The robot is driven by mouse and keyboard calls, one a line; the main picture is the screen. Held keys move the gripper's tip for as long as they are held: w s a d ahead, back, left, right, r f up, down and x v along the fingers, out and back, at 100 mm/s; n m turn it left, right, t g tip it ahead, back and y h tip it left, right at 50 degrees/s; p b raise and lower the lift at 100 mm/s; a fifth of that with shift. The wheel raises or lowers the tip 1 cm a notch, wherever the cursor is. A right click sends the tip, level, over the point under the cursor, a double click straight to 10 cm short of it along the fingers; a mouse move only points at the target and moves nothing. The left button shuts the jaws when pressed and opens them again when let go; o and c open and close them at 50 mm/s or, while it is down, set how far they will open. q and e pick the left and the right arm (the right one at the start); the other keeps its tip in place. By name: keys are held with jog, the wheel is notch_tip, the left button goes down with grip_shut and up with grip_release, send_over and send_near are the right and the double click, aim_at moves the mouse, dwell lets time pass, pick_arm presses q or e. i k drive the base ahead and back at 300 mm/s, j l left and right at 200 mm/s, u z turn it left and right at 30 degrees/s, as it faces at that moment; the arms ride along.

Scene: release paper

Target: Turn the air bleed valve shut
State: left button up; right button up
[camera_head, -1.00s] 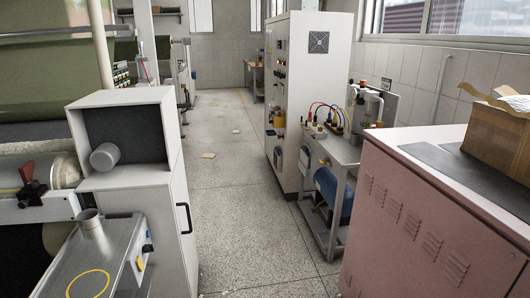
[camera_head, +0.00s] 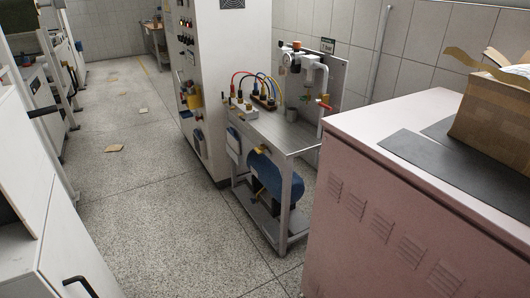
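A metal cart (camera_head: 282,134) stands in the middle of the view against a tall grey control cabinet. A blue tank (camera_head: 274,177) lies on its side under the cart's top. White piping (camera_head: 312,66) with a gauge and an orange-red knob (camera_head: 296,45) is mounted on the cart's back panel. A small red lever (camera_head: 324,105) sits on the pipe at the cart's right end. Which of these is the air bleed valve I cannot tell at this size. Neither of my grippers is in view.
The control cabinet (camera_head: 225,70) stands left of the cart. A pink cabinet (camera_head: 400,215) with a cardboard box (camera_head: 495,118) on top fills the right front. White cabinets (camera_head: 60,235) line the left. The speckled floor (camera_head: 165,200) between is mostly clear, with a few small scraps (camera_head: 115,148).

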aim_at(259, 150)
jog(key=i+z, duration=0.1)
jog(key=z, duration=0.3)
jog(key=j+z, duration=0.1)
jog(key=z, duration=0.35)
jog(key=i+j+z, duration=0.1)
jog(key=z, duration=0.3)
jog(key=i+j+z, duration=0.2)
jog(key=j+z, duration=0.15)
jog(key=j, duration=0.25)
jog(key=i+j+z, duration=0.15)
jog(key=j+z, duration=0.2)
jog(key=j, duration=0.3)
jog(key=j+z, duration=0.35)
jog(key=j, duration=0.3)
jog(key=i, duration=0.05)
